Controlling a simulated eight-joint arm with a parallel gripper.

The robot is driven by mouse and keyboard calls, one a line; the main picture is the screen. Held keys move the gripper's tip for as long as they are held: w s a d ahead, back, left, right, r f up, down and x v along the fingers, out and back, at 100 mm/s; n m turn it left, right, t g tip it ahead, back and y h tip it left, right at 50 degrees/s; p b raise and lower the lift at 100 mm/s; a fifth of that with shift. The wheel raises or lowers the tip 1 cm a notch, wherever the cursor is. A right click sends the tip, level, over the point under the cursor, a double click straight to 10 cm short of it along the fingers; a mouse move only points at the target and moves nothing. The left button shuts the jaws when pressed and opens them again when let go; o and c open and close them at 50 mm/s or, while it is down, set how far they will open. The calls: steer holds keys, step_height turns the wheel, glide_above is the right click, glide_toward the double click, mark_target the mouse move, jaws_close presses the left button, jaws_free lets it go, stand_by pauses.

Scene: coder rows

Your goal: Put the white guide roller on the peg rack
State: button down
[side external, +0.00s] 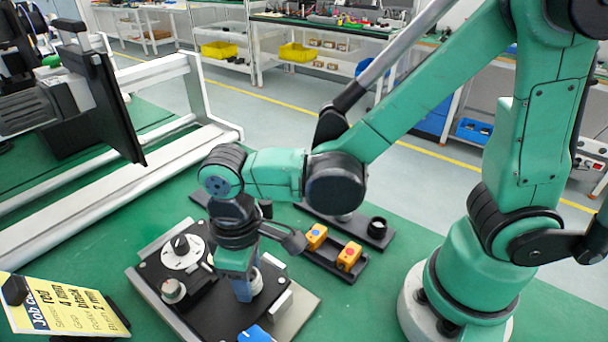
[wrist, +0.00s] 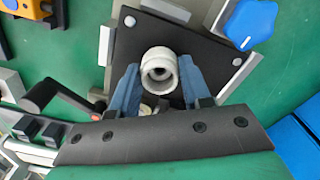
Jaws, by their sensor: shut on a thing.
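The white guide roller (wrist: 158,66) is a short hollow cylinder, seen end-on between the blue fingers of my gripper (wrist: 158,72) in the wrist view. In the side view my gripper (side external: 249,287) points down over the black plate (side external: 212,310), and the roller (side external: 257,283) shows partly behind a finger. The fingers are shut on it. I cannot tell whether the roller touches the plate. A dark rack (side external: 358,228), which looks like the peg rack, lies behind and to the right, with a black roller (side external: 377,228) at its right end.
A yellow card (side external: 60,308) stands at the left.

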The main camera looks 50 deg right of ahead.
steer(key=shift+r, duration=1.85)
steer(key=shift+r, duration=0.5)
step_height(320, 180, up, 4)
steer(key=w+d+m, duration=0.3)
steer(key=w+d, duration=0.2)
steer(key=d, duration=0.6)
steer(key=d+f+m, duration=0.1)
steer(key=d, duration=0.2)
steer(key=d+f+m, duration=0.1)
steer(key=d, duration=0.3)
steer(key=d+f+m, duration=0.1)
steer(key=d, duration=0.3)
steer(key=shift+w+f, duration=0.3)
steer(key=shift+f, duration=2.5)
steer(key=shift+s+f, duration=0.1)
steer(key=shift+f, duration=0.05)
